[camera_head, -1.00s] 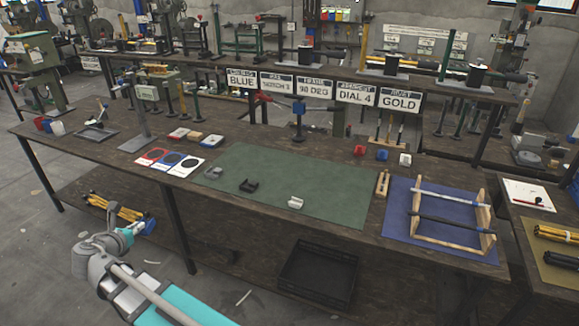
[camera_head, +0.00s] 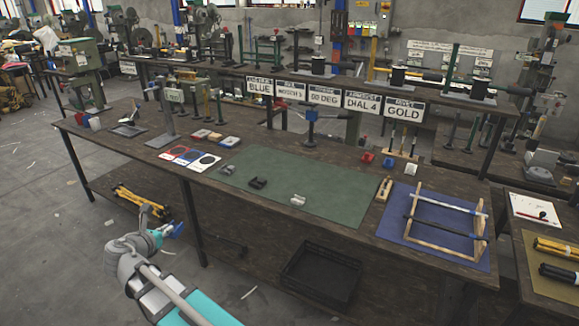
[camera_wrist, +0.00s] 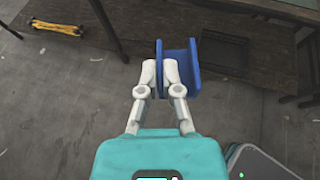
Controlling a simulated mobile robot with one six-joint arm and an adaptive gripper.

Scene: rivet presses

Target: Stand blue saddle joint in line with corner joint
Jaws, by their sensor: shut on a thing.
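My gripper is shut on the blue saddle joint (camera_wrist: 194,66), a channel-shaped piece with two upright walls. In the wrist view my fingertips (camera_wrist: 160,74) pinch its left wall, while the other wall stands clear to the right. In the head view my gripper (camera_head: 162,231) is low in front of the bench, and a bit of the blue joint (camera_head: 176,230) shows beside it. On the green mat (camera_head: 330,190) lie a grey piece (camera_head: 228,170), a black piece (camera_head: 258,183) and a pale piece (camera_head: 298,200), apart from each other. I cannot tell which is the corner joint.
A wooden rack with rods (camera_head: 440,220) stands on a blue mat at right. A black crate (camera_head: 320,275) sits below the bench. Signs (camera_head: 325,95) hang behind. Floor at left is open.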

